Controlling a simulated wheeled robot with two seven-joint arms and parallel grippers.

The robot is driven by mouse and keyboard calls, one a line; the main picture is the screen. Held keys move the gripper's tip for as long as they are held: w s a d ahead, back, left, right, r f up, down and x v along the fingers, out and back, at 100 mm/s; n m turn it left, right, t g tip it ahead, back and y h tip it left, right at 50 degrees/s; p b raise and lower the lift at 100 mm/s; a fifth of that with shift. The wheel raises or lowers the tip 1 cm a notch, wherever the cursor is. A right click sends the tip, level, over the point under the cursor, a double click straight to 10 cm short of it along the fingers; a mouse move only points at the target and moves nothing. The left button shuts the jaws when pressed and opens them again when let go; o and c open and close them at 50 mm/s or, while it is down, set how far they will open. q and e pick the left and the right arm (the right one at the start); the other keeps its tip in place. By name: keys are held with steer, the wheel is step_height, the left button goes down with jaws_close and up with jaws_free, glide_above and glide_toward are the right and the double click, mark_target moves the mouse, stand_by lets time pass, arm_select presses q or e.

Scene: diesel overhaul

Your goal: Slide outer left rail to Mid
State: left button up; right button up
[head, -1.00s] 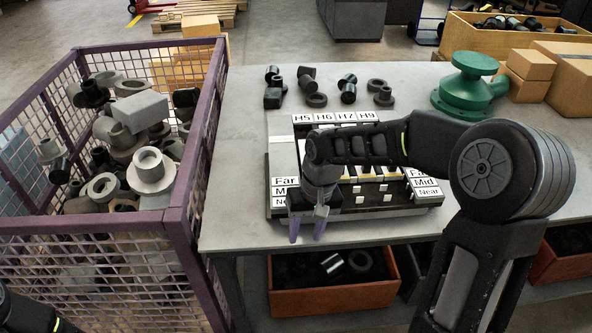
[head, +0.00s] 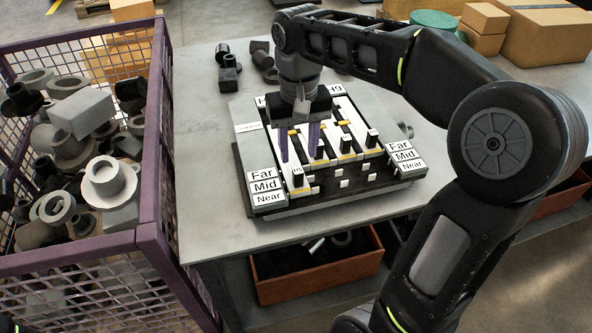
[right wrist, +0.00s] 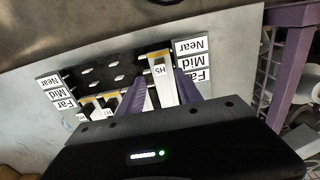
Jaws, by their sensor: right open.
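The rail board (head: 245,155) sits on the grey table, with Far, Mid and Near labels on both sides. The outer left rail (head: 297,180), marked H5, sticks out further toward the front than the other rails; its yellow-banded end appears level with Near. It also shows in the right wrist view (right wrist: 159,68), between the purple fingers. My right gripper (head: 299,147) is open, pointing down over the board, one finger to each side of this rail. I cannot tell whether the fingers touch it. My left gripper is out of view.
A purple mesh crate (head: 158,140) full of grey parts stands left of the table. Dark fittings (head: 228,75) lie behind the board. A red-brown bin (head: 320,283) is under the table. Cardboard boxes (head: 545,35) stand at back right.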

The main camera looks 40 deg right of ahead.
mark_target(298, 170)
steer(key=shift+f+p, duration=0.45)
steer(key=shift+f, duration=3.5)
steer(key=shift+c, duration=0.2)
jaws_close()
